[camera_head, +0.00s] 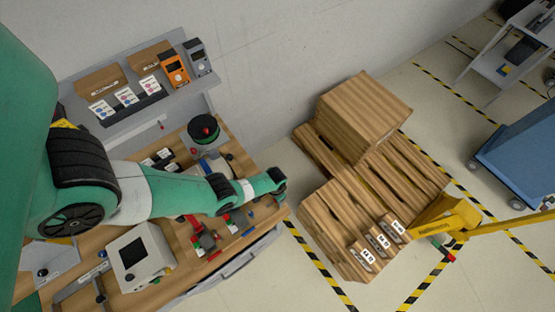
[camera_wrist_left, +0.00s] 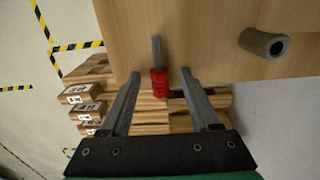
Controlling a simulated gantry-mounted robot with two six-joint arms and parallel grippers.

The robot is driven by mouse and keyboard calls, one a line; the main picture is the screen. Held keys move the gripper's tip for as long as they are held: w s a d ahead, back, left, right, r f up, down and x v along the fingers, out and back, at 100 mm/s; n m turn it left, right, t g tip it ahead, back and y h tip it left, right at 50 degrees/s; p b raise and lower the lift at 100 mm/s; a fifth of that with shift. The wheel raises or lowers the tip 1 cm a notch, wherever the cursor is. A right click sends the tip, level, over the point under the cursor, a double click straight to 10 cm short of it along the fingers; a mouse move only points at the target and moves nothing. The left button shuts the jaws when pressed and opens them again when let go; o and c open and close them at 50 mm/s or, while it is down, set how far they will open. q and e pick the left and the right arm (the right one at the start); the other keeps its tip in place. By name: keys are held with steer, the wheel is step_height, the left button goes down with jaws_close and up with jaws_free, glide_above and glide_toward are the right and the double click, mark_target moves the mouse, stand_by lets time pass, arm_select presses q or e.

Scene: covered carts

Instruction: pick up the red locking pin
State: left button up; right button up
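The red locking pin (camera_wrist_left: 159,83) shows in the left wrist view, with a ribbed red grip and a grey shaft. Its shaft lies over the wooden surface, and its red end projects past that surface's edge. My left gripper (camera_wrist_left: 161,74) is open, with one finger on each side of the red grip. Gaps show between both fingers and the pin, so it is not clamped. In the head view my left arm's green end (camera_head: 272,183) is over the right edge of the workbench; its fingers and the pin cannot be made out there. My right gripper is not in view.
A grey tube (camera_wrist_left: 264,44) is on the wooden surface right of the pin. The workbench (camera_head: 170,275) carries a grey box with a screen (camera_head: 140,257) and a dark spool (camera_head: 203,130). A pallet with a large carton (camera_head: 362,115) stands to the right, beside yellow equipment (camera_head: 445,218).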

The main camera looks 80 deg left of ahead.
arm_select(q)
jaws_close()
steer(key=shift+r, duration=0.15)
